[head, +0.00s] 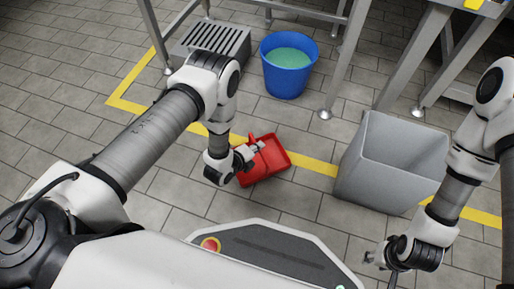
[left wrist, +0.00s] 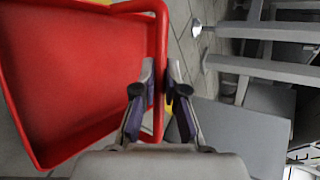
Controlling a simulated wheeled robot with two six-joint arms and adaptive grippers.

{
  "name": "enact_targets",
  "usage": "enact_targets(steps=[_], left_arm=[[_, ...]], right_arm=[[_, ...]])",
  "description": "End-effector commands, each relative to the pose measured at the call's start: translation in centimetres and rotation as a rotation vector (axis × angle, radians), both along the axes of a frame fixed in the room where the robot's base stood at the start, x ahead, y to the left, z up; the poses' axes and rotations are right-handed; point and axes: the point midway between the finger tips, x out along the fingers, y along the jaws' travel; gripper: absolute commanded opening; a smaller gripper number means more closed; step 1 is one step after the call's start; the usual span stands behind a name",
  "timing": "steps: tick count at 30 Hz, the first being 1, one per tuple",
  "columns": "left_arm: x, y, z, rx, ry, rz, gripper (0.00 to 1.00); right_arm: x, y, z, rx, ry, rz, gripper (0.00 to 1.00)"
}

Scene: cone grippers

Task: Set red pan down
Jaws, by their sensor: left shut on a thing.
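The red pan (head: 272,170) is a shallow dustpan shape in the head view, over the yellow floor line in front of me. In the left wrist view the pan (left wrist: 75,75) fills the left side, tray opening facing the camera. My left gripper (head: 256,148) is shut on the pan; its fingers (left wrist: 162,78) sit on both sides of a red upright part at the pan's edge. I cannot tell whether the pan's underside touches the floor. My right gripper (head: 374,257) is at the lower right, away from the pan, and its jaws are too small to read.
A blue bucket (head: 284,80) with greenish liquid stands behind the pan. A grey bin (head: 378,185) stands to the right, and a slotted metal grate box (head: 238,44) at the back left. Steel table legs (head: 345,60) rise behind. Tiled floor (head: 160,195) is clear left of the pan.

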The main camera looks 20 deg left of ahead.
Motion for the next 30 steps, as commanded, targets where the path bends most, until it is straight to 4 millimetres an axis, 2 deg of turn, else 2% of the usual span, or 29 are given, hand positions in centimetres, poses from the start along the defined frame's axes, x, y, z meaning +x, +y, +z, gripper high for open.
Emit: enact_targets(steps=[1, 3, 4, 12, 16, 20, 24, 30], left_arm=[[0.0, 0.0, -0.3, 0.000, 0.000, 0.000, 0.00], [0.0, 0.0, -0.2, 0.000, 0.000, 0.000, 0.28], [0.0, 0.0, -0.2, 0.000, 0.000, 0.000, 0.36], [0.0, 0.0, -0.2, 0.000, 0.000, 0.000, 0.36], [-0.5, 0.2, 0.7, 0.000, 0.002, 0.001, 0.36], [-2.6, 1.0, 2.4, -0.001, 0.006, 0.002, 0.36], [-5.7, 2.1, 4.5, -0.001, 0.005, 0.003, 0.36], [-8.9, 3.3, 6.3, 0.000, 0.002, 0.001, 0.36]], right_arm=[[0.0, 0.0, -0.2, 0.000, 0.000, 0.000, 0.40], [0.0, 0.0, -0.1, 0.000, 0.000, 0.000, 0.40], [0.0, 0.0, -0.1, 0.000, 0.000, 0.000, 0.40], [0.0, 0.0, -0.1, 0.000, 0.001, 0.000, 0.40], [-0.1, 0.0, 0.7, 0.000, 0.002, 0.001, 0.40], [-0.1, 0.0, 2.8, 0.001, 0.004, 0.004, 0.40], [-0.3, 0.1, 5.1, 0.001, 0.007, 0.009, 0.40], [-0.3, 0.1, 7.0, 0.001, 0.008, 0.010, 0.40]])
